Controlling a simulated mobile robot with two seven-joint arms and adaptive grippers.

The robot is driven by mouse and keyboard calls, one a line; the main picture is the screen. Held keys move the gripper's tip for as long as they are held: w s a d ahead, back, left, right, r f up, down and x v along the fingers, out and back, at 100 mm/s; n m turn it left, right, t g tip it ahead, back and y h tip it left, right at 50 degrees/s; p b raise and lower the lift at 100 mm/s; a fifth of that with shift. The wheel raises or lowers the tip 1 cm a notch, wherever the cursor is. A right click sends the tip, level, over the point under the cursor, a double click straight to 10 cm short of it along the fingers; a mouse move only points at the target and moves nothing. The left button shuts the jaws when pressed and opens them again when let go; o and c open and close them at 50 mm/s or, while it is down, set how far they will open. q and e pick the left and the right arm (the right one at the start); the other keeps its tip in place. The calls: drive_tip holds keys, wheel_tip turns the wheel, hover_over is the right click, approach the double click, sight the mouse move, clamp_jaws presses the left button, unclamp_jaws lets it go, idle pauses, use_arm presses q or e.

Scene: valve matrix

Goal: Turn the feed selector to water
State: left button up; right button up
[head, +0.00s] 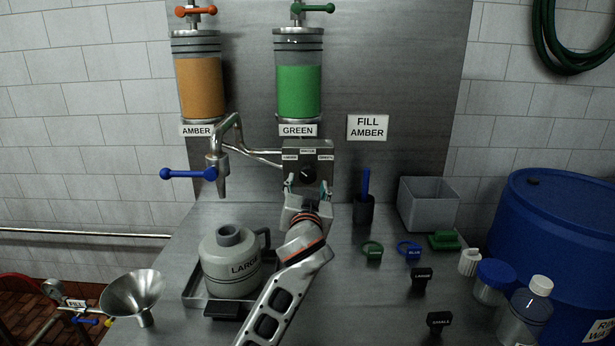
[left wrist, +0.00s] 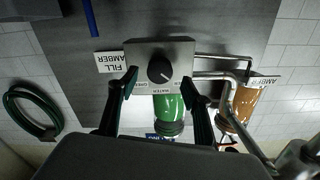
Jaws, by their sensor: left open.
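The feed selector box (head: 318,147) is a grey metal box on the back panel, with a round black knob (head: 307,174) and small labels around it. In the left wrist view, which is upside down, the knob (left wrist: 160,69) carries a pale mark pointing to the lower right, away from GREEN and towards the amber side. The WATER label (left wrist: 167,91) is at the middle. My left gripper (head: 307,188) is open just in front of and below the knob. Its fingers (left wrist: 158,88) stand on either side of the knob, apparently not touching it. My right gripper is in neither view.
A spout with a blue lever (head: 188,174) is left of the box, above a LARGE jug (head: 232,264). AMBER (head: 200,88) and GREEN (head: 299,90) cylinders hang above. A "FILL AMBER" sign (head: 367,128), a grey bin (head: 428,205) and small tags are to the right.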

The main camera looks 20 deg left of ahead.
sight(308, 177)
use_arm(q)
drive_tip(key=shift+x, duration=2.3)
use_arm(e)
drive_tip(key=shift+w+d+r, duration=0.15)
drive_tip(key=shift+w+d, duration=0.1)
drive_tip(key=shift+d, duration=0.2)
use_arm(q)
drive_tip(key=c, duration=1.1)
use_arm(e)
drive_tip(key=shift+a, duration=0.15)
